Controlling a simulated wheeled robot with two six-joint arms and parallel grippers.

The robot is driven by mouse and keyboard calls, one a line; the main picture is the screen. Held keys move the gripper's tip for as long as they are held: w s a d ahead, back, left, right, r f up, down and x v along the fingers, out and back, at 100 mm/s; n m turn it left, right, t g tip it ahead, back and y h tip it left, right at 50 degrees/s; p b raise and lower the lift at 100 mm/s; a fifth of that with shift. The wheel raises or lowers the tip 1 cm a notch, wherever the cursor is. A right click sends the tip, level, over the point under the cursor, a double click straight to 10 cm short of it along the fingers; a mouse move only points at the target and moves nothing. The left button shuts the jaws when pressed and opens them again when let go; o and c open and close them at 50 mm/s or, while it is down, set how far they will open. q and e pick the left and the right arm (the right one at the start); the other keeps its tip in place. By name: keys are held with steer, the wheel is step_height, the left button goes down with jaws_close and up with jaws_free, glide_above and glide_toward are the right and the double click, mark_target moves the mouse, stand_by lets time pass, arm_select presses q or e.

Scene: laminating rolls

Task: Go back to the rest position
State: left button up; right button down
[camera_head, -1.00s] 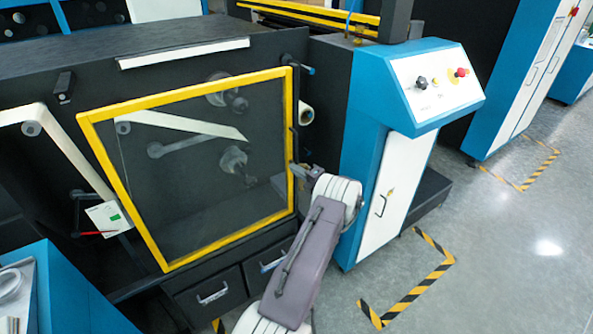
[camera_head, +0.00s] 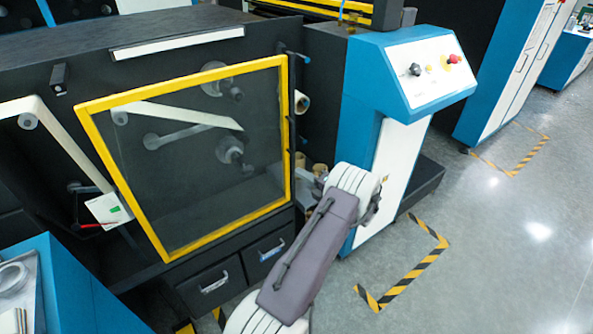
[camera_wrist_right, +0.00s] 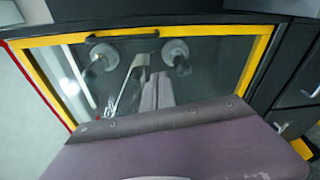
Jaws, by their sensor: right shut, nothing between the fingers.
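My right gripper (camera_head: 312,178) is at the right edge of the yellow-framed clear door (camera_head: 288,130) in the head view, partly hidden by my own wrist. It is shut and holds nothing. The door looks closed on the front of the dark machine. In the right wrist view the same door (camera_wrist_right: 252,62) fills the upper middle, with its dark handle (camera_wrist_right: 122,33) along the top, and I cannot make out the fingertips there. My left gripper is not in view.
The blue and white control cabinet (camera_head: 375,120) stands close to the right of my right arm. Two drawers (camera_head: 212,284) are below the door. A blue cart (camera_head: 75,290) is at the lower left. Open grey floor (camera_head: 490,260) with striped markings lies to the right.

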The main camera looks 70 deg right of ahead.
steer(key=w+a+n+g+y+p, duration=0.1)
steer(key=w+a+n+g+y, duration=0.2)
steer(key=w+a+n+y, duration=0.6)
steer(key=w+a+n+g+y+p, duration=0.15)
steer(key=w+a+n+y, duration=0.25)
steer(key=w+a+n, duration=0.95)
steer(key=s+a+r+n+g+h+p, duration=0.1)
steer(key=s+a+n+g, duration=0.4)
steer(key=a+n, duration=0.9)
steer(key=s+a+r+n+g+h+p, duration=0.1)
steer(key=s+a+n+g+h, duration=0.3)
steer(key=a+n, duration=1.1)
steer(key=s+n, duration=0.3)
steer(key=n, duration=0.2)
steer(key=shift+s+a+r+g, duration=0.15)
steer(key=shift+r+g, duration=0.05)
steer(key=shift+g, duration=0.15)
